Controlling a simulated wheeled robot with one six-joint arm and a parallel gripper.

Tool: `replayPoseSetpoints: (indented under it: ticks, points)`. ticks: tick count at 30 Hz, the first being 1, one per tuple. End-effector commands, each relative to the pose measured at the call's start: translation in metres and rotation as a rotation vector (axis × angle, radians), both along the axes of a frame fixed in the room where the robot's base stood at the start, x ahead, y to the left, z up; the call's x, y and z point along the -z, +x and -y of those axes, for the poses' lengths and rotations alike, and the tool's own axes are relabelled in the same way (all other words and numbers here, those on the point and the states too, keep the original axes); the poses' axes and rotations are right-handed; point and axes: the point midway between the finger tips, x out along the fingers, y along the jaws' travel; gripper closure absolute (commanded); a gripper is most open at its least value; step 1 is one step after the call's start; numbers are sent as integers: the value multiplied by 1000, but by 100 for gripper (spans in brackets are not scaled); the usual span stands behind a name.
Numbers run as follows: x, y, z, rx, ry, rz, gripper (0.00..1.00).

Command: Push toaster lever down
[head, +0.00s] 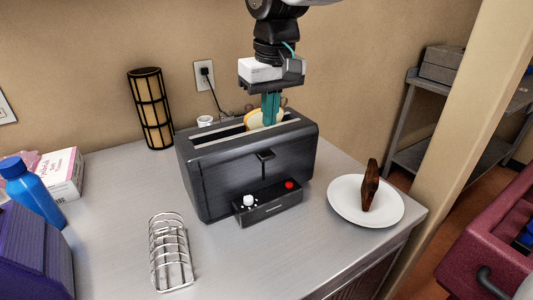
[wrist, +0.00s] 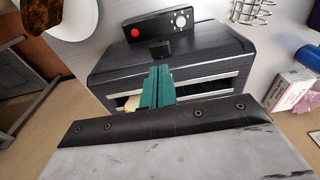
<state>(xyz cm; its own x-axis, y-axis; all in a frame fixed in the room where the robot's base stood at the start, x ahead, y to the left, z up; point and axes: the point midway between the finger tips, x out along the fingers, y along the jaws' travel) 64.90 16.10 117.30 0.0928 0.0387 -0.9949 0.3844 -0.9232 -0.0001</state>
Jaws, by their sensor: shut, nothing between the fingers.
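A black toaster (head: 235,172) stands on the metal counter with its front toward me, and it also shows in the wrist view (wrist: 205,50). Its dark lever (head: 266,156) sits high on the front face; in the wrist view the lever (wrist: 160,48) is near the toaster's top front edge. A slice of bread (head: 254,119) stands partly out of a slot. My gripper (head: 270,122), with green fingers, is shut and empty. It points down over the toaster's top, beside the bread and behind the lever; it also shows in the wrist view (wrist: 158,72). Whether the fingertips touch anything is unclear.
A white plate (head: 345,207) with a dark brown toast slice (head: 370,187) is to the right. A wire rack (head: 168,254) stands at the front left. A blue bottle (head: 33,192), a box (head: 66,172) and a lamp (head: 151,108) are farther left.

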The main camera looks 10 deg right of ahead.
Motion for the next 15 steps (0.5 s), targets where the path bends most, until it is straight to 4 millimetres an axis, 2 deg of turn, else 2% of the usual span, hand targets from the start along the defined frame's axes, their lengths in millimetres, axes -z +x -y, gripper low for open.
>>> replayPoseSetpoints:
  ticks: [8, 15]
  points:
    - [2, 0, 0, 0, 0, -1, 100]
    - [23, 1, 0, 0, -1, -3, 100]
